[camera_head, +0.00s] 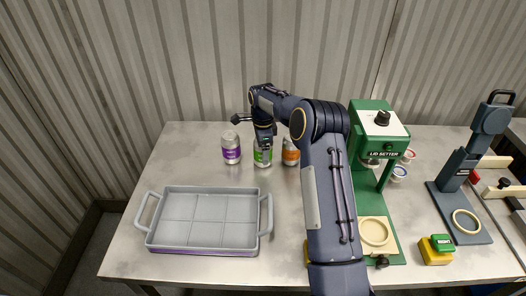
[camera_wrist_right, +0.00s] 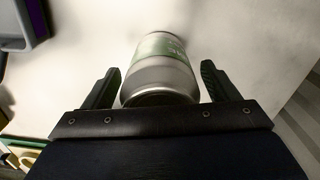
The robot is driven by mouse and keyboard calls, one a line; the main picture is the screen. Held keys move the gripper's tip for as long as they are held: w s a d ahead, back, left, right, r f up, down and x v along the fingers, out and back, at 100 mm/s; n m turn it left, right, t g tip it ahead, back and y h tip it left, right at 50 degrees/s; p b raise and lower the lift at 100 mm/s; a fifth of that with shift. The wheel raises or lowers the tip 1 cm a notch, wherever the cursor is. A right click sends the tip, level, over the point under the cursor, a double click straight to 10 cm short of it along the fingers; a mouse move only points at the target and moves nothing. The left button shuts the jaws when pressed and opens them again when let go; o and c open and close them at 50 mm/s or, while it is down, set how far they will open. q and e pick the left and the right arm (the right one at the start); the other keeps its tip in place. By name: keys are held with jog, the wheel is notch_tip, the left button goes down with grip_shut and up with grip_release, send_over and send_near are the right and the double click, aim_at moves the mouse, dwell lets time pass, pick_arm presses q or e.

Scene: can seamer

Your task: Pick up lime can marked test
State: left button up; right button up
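The lime can (camera_head: 262,157), silver with a green label band, stands upright on the table between a purple-labelled can and an orange-labelled can. My right gripper (camera_head: 264,142) is over it and hides its upper part. In the right wrist view the can (camera_wrist_right: 162,70) lies between the two fingers of the right gripper (camera_wrist_right: 161,75), with a small gap visible on each side. The fingers are open. My left gripper is in neither view.
The purple can (camera_head: 231,148) and orange can (camera_head: 290,153) stand close on either side. A grey divided tray (camera_head: 262,222) is at front left. The green lid setter (camera_head: 372,118), a dark seamer (camera_head: 452,177) and a yellow-green block (camera_head: 436,250) stand to the right.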

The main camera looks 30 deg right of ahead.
jog(key=c, duration=1.2)
jog(key=shift+o, duration=0.2)
jog(key=shift+r, duration=0.1)
